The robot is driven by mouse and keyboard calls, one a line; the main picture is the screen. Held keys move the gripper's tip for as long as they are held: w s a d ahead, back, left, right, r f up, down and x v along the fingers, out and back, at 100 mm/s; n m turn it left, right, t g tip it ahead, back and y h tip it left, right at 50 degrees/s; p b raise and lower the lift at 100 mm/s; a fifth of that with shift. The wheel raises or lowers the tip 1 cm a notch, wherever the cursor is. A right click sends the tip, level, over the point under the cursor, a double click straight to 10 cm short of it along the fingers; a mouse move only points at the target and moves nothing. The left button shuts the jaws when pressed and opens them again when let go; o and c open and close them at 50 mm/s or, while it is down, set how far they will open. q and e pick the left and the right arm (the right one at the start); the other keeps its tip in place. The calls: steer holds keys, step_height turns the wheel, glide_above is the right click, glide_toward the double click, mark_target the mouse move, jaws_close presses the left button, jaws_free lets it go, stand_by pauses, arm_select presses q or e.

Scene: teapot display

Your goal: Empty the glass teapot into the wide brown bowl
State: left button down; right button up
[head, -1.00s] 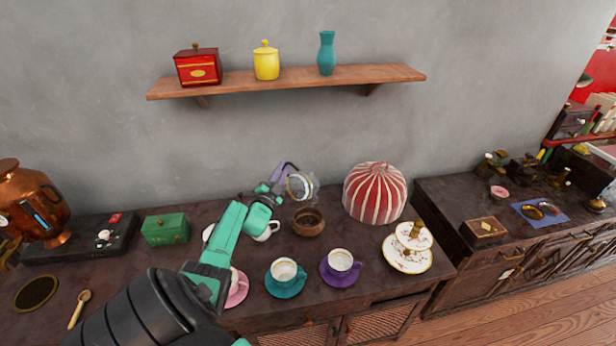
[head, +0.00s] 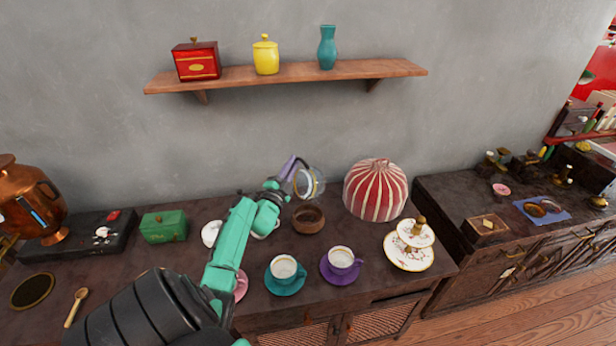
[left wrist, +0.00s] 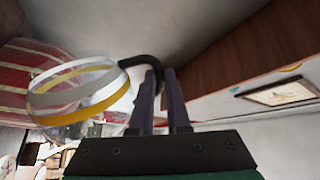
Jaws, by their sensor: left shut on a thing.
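My left gripper (head: 293,166) is shut on the dark handle of the glass teapot (head: 312,184). The teapot is clear with a pale and gold rim band, held in the air and tipped well over onto its side. The wide brown bowl (head: 308,221) stands on the counter just below it. In the left wrist view, the purple fingers (left wrist: 160,98) grip the black curved handle, with the teapot's banded rim (left wrist: 78,92) to their left. I cannot make out any liquid in the teapot or a stream. My right gripper is not in view.
A red-and-white striped dome (head: 375,190) stands close right of the bowl. A teal cup (head: 284,268) and a purple cup (head: 342,258) stand in front. A tiered plate stand (head: 408,258) is at the right. A wooden shelf (head: 290,76) hangs above.

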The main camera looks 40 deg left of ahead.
mark_target(309, 177)
arm_select(q)
steer(key=d+m, duration=0.1)
steer(key=d, duration=0.1)
steer(key=w+d+m+h+b, duration=0.1)
steer(key=d+m, duration=0.2)
steer(key=d, duration=0.1)
steer(key=shift+w+r+m+t+h, duration=0.25)
steer(key=shift+r+m+t+h, duration=0.05)
steer(key=shift+r+m+t, duration=0.1)
steer(key=w+d+f+m+g+h+b, duration=0.1)
steer(key=w+d+f+m+h+b, duration=0.2)
steer(key=d+f+m, duration=0.5)
steer(key=w+d+f+m+g+h+b, duration=0.1)
steer(key=w+d+f+m+h+b, duration=0.2)
steer(key=d+f+m, duration=0.6)
steer(key=shift+w+d+m, duration=0.45)
steer(key=shift+d+m, duration=2.85)
steer(key=shift+d, duration=1.05)
